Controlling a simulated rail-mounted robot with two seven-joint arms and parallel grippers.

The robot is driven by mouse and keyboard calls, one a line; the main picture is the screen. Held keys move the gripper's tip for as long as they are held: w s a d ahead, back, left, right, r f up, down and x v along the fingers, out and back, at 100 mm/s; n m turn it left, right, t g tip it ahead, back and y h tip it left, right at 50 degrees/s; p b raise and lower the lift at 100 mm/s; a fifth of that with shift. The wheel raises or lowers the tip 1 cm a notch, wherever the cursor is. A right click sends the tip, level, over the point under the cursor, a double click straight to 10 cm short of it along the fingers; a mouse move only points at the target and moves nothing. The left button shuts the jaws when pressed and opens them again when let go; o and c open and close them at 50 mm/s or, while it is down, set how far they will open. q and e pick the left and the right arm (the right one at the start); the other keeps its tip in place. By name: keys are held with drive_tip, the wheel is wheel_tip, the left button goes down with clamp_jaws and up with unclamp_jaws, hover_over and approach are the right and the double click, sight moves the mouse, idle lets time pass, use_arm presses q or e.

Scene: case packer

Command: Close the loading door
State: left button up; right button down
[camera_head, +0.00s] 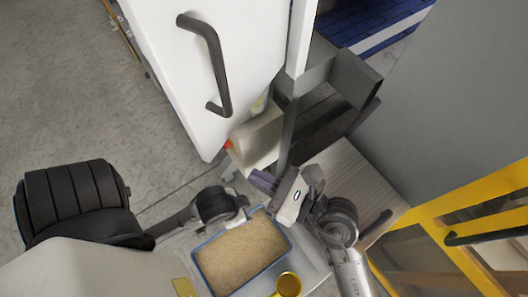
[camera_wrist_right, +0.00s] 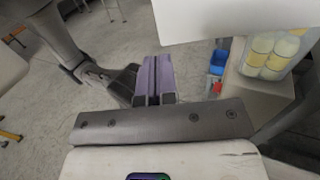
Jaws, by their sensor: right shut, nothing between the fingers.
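The loading door appears to be the large white panel (camera_head: 165,65) at the top of the head view. A dark bar handle (camera_head: 217,65) is fixed on its face. The door stands swung out from the grey machine frame (camera_head: 345,75). My right gripper (camera_head: 262,181), with purple fingers, is below the door's lower corner and to the right, apart from the handle. Its fingers are shut and empty in the right wrist view (camera_wrist_right: 153,82). A white panel edge (camera_wrist_right: 225,20) shows above them there. My left gripper is not in view; only dark arm parts show at lower left.
A yellow frame (camera_head: 420,225) stands at the right. A blue-rimmed tray (camera_head: 199,268) of beige material lies at the bottom. A pale container (camera_head: 258,137) is behind the door's lower edge. A clear box of yellow-and-white jars (camera_wrist_right: 268,57) shows in the wrist view.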

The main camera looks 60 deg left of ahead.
sight(206, 151)
drive_tip(key=p+x, duration=0.1)
drive_tip(key=x, duration=0.9)
drive_tip(key=shift+s+a, duration=0.1)
